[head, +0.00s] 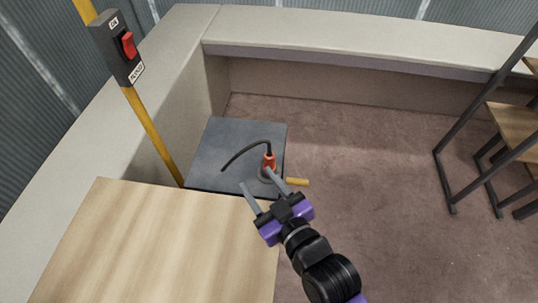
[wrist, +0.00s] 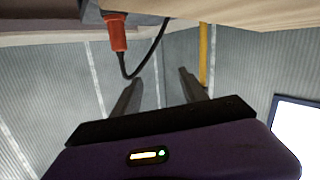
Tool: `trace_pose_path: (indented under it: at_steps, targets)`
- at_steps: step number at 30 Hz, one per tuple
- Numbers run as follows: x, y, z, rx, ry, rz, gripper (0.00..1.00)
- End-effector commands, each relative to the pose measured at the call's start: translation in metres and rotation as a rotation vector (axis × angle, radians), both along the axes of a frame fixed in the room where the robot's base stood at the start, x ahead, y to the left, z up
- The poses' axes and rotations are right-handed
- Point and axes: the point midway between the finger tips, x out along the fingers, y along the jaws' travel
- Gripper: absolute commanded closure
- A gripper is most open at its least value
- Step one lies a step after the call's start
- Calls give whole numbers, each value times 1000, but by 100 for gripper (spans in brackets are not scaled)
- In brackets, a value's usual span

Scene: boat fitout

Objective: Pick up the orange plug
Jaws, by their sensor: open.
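The orange plug (head: 269,161) stands upright on a dark round base on the dark grey square top (head: 212,150). A black cable curves from its top to the left. In the wrist view, which looks upside down, the plug (wrist: 116,35) hangs left of both fingers, not between them. My gripper (head: 255,178) is open and empty, its two fingers spread. In the head view its right fingertip overlaps the lower front of the plug; I cannot tell whether they touch. The gripper's fingers also show in the wrist view (wrist: 160,77).
A wooden tabletop (head: 160,240) lies close on the left of my gripper. A yellow handle (head: 297,182) sticks out right of the plug. A switch box (head: 118,47) with a red rocker sits on a yellow pole. A dark-framed rack (head: 470,140) stands right; the brown floor between is clear.

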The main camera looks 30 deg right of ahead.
Motion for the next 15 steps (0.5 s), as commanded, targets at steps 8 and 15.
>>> trace_pose_path:
  at_steps: [8,15]
  targets:
    - [94,30,12,-355,142,214,49]
    - [125,39,-19,-858,401,593,49]
